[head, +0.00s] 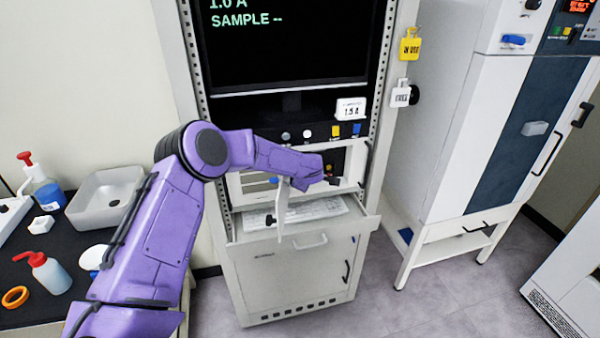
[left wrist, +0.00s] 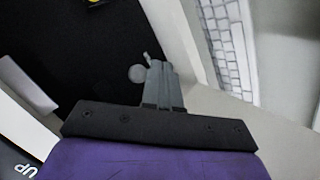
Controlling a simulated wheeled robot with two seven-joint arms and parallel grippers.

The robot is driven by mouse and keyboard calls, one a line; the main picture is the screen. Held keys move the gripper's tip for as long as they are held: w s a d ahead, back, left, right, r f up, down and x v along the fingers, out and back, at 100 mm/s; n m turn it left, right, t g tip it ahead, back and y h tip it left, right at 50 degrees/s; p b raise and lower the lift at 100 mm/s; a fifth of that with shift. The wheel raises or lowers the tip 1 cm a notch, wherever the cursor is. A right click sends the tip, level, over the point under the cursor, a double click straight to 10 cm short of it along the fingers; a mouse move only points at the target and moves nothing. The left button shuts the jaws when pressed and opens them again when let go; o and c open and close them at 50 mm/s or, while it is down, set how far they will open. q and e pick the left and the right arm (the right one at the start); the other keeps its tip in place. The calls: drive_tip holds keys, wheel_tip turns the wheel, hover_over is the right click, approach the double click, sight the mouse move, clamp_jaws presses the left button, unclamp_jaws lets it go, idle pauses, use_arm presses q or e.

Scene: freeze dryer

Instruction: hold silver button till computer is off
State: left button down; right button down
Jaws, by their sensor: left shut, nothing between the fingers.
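A computer with a pale frame (head: 250,187) and dark front sits in the rack below the monitor. The monitor (head: 290,50) is lit, with green text including "SAMPLE --". In the left wrist view a small round silver button (left wrist: 137,73) shows on a dark face, just left of my fingertips; I cannot tell whether they touch anything. My left gripper (head: 332,181) is at the computer's front, its fingers shut and empty; they also show in the left wrist view (left wrist: 160,70). In the head view my arm hides part of the front. My right gripper is not in view.
A keyboard (head: 305,211) lies on a pulled-out tray under the computer. A thin pale upright flap (head: 281,210) stands in front of it. A panel with knobs (head: 307,134) is above. A side table with bottles (head: 50,272) is at left; a white cabinet (head: 440,120) is at right.

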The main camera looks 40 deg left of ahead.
use_arm(q)
drive_tip(key=s+d, duration=0.2)
drive_tip(key=d, duration=0.1)
drive_tip(key=shift+s, duration=0.25)
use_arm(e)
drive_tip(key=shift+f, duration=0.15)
